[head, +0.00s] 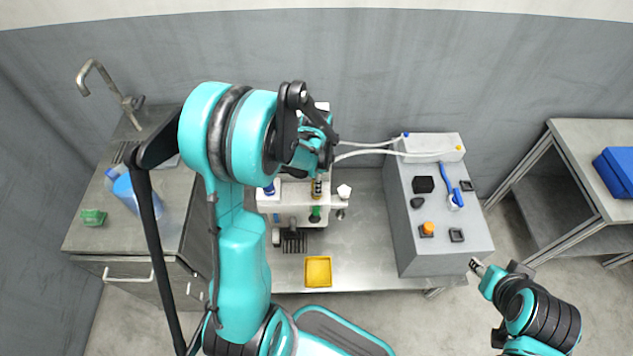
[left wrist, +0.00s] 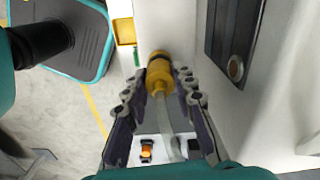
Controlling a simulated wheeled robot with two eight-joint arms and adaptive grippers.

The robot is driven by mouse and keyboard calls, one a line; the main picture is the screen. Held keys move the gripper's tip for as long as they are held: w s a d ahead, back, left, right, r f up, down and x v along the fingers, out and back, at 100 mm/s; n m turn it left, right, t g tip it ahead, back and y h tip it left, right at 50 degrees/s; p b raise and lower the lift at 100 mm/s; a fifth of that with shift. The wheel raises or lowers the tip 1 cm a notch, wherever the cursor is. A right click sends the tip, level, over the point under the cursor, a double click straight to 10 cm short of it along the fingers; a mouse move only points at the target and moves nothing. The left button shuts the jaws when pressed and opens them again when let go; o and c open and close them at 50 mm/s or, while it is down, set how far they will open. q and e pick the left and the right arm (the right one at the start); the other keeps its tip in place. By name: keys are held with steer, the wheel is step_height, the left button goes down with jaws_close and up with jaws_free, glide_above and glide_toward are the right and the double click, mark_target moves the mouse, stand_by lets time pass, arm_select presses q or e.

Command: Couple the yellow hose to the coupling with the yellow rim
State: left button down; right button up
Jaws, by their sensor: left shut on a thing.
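My left gripper (head: 322,150) is over the white machine (head: 287,205) in the head view. In the left wrist view its two fingers are closed on the yellow hose end (left wrist: 158,82), and a clear hose trails from it toward the bottom. The yellow piece has a dark band near its far end, close to a white surface. I cannot tell whether it touches a coupling.
A grey cabinet (head: 440,225) with buttons stands right of the machine, with pale hoses (head: 368,152) running from its top. Blue (head: 269,189) and green (head: 315,214) fittings are on the machine. A yellow tray (head: 318,272) lies on the bench in front; a sink counter is left.

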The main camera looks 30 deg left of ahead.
arm_select(q)
steer(key=shift+f, duration=0.3)
steer(key=c, duration=1.5)
jaws_free()
steer(key=shift+c, duration=0.2)
step_height(320, 180, up, 11)
steer(key=p, duration=0.7)
steer(key=shift+p, duration=0.4)
